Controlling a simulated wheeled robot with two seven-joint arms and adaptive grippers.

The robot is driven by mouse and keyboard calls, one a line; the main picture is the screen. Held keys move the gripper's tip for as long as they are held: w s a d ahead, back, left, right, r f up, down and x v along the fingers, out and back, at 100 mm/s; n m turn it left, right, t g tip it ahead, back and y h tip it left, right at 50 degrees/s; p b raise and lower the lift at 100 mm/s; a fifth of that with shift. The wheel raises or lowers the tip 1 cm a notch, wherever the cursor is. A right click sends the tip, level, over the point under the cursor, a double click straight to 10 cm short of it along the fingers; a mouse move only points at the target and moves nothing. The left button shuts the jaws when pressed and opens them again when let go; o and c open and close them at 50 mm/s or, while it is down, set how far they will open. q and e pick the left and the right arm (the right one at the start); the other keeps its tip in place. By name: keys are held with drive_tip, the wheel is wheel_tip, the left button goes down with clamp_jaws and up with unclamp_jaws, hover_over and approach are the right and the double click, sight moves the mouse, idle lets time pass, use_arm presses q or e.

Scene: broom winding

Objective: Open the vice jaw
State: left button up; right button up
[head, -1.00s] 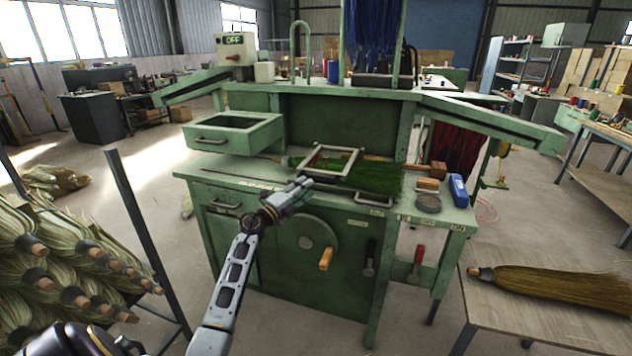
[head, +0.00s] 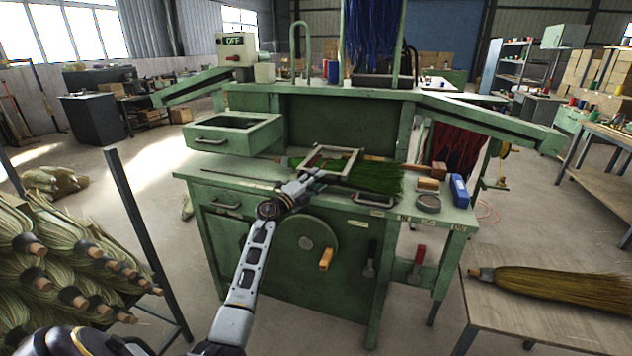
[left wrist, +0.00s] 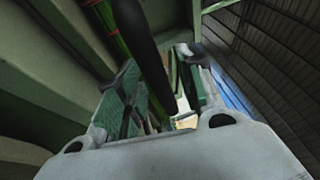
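The vice jaw (head: 352,163) is a pale metal frame lying over a green-bristled broom (head: 378,178) on the green bench. My left gripper (head: 314,176) is at the near edge of this frame; in the head view I cannot tell whether they touch. In the left wrist view the two fingers of my left gripper (left wrist: 158,95) stand apart. A dark round bar (left wrist: 140,42) runs between or just above them, and contact is unclear. Green bristles with red stitching (left wrist: 106,22) show beyond the bar. My right gripper is out of view.
A hammer (head: 437,170), a blue object (head: 459,190) and a round dark tin (head: 428,203) sit on the bench at right. An open drawer (head: 235,132) juts out at left. A wheel with a wooden handle (head: 326,259) is on the bench front.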

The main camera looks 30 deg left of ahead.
use_arm(q)
clamp_jaws()
idle(0.3)
idle(0.3)
